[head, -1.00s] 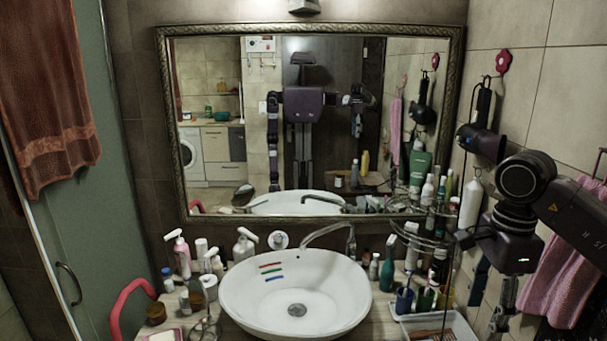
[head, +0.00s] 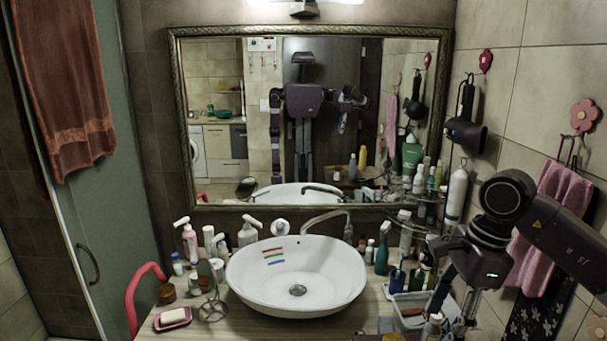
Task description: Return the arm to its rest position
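My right arm comes in from the right edge, in front of the tiled wall. Its wrist is bent down, and my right gripper (head: 468,308) points down near the clear bin at the counter's right end. Its fingertips are small and dark against the items behind, so I cannot tell open from shut. I see no held object. The mirror (head: 310,120) reflects my body, with the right arm bent forward and the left arm hanging straight down. My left gripper does not show directly, and its end is not clear in the reflection.
The white basin (head: 295,278) stands on the counter with a faucet (head: 325,218) behind it. Bottles crowd both sides. A clear bin (head: 410,310) and a corner shelf (head: 415,222) are close to my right arm. A pink towel (head: 550,220) hangs behind it.

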